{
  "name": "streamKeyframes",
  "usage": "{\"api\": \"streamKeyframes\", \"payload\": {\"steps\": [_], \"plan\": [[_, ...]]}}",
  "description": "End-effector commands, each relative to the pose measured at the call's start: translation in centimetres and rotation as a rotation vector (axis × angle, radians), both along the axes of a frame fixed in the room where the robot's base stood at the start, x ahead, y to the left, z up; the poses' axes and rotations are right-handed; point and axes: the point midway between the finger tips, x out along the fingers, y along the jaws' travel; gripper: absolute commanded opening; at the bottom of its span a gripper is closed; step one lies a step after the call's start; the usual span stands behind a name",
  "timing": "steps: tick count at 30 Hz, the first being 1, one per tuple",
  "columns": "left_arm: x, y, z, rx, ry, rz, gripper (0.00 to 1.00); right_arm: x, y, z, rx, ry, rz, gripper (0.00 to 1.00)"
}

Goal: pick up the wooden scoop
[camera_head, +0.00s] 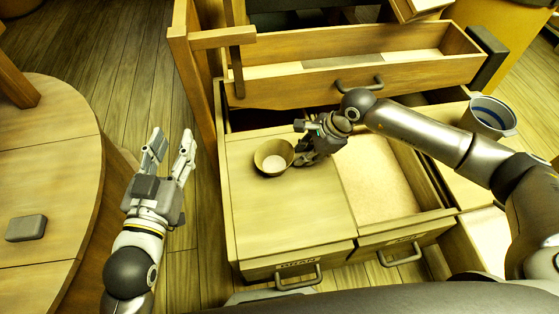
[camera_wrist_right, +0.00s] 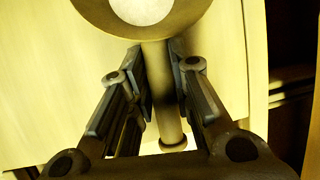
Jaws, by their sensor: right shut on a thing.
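The wooden scoop (camera_head: 265,158) has a round bowl with a pale inside and a straight handle. Its bowl is over the closed wooden top of the bin marked BRAN (camera_head: 285,215); I cannot tell whether it touches. My right gripper (camera_head: 301,156) is at the handle side, right of the bowl. In the right wrist view, the handle (camera_wrist_right: 158,85) runs between the two fingers, which are shut on it; the bowl is at the top edge. My left gripper (camera_head: 171,140) is open and empty above the floor, left of the bins.
An open bin (camera_head: 375,185) with pale contents lies right of the BRAN top. An open drawer (camera_head: 350,78) with a dark handle juts out behind. A grey bucket (camera_head: 488,118) stands at the right. A round table (camera_head: 50,170) with a grey block (camera_head: 26,228) is at the left.

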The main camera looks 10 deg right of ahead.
Motion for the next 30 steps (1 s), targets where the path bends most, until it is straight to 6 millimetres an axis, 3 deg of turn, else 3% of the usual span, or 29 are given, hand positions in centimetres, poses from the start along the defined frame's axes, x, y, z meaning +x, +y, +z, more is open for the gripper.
{"api": "streamKeyframes", "payload": {"steps": [14, 25, 30], "plan": [[0.0, 0.0, -0.2, 0.005, 0.02, 0.0, 0.4, 0.1, 0.0, 0.5, 0.001, -0.001, 0.0, 0.0], [-1.1, 1.1, -4.6, 0.065, 0.256, 0.018, 0.4, 0.1, 0.0, 3.4, 0.001, -0.002, 0.0, 0.0], [-2.4, 1.7, -7.2, 0.099, 0.4, 0.026, 0.4, -1.6, -0.3, 5.2, 0.0, -0.001, 0.001, 0.0]]}}
